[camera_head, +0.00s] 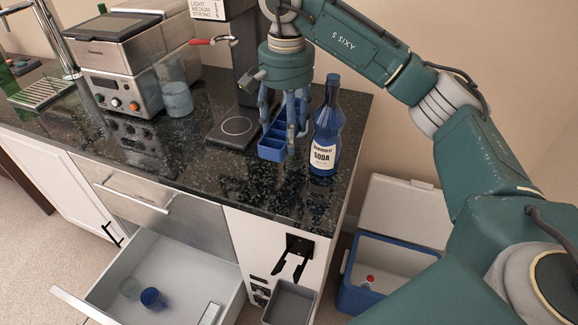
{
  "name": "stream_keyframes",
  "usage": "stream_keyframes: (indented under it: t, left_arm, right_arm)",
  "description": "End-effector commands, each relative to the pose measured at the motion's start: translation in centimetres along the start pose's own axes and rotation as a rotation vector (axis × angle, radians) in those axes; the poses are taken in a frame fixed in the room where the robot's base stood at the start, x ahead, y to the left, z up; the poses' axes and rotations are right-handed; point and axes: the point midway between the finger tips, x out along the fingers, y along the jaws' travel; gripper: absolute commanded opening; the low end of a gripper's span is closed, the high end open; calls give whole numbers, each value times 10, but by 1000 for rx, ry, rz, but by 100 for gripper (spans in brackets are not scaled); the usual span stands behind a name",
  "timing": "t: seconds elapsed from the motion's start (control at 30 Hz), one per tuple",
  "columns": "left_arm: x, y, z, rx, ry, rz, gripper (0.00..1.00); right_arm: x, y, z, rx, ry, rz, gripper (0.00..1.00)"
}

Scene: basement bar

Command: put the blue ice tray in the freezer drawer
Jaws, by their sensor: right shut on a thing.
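The blue ice tray (272,147) is at the right part of the counter, with its compartments visible and its far part hidden behind my fingers. My right gripper (286,128) points down and is shut on the tray. I cannot tell whether the tray touches the counter. The open white-lined drawer (190,252) is below the counter front, to the lower left of the tray. It holds a clear cup (130,287), a blue cup (152,298) and a small pale object (210,313). My left gripper is out of view.
A blue soda bottle (326,135) stands close to the right of my gripper. A dark coffee machine (230,132) stands just left of the tray. A glass (178,98) is farther left. A grey bin (290,303) and an open blue cooler (352,298) are below.

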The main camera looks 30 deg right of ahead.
Motion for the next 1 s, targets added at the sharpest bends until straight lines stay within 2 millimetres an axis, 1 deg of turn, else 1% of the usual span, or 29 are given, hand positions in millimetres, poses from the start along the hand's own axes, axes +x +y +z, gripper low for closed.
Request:
stream_keyframes:
  t: [0.03, 0.1, 0.2, 0.3, 0.47, 0.7, 0.73, 1.0]
  left_arm:
    - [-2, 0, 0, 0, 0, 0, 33]
    - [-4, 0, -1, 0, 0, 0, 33]
    - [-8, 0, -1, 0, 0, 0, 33]
    - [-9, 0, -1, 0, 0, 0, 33]
    - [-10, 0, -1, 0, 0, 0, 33]
    - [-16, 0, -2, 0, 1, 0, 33]
    - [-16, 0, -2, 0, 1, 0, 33]
    - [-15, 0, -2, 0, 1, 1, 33]
  right_arm:
    - [14, 1, 1, -1, -3, 5, 34]
    - [30, 1, 1, -1, -2, 4, 34]
    - [49, 1, 0, -1, -1, 3, 34]
    - [61, 1, 0, 0, 0, 2, 34]
    - [71, 0, 0, 0, 0, 1, 34]
    - [104, 1, 0, 0, -1, 3, 34]
    - [107, 1, 0, -1, 0, 2, 34]
    - [110, 0, 0, -1, 1, -1, 34]
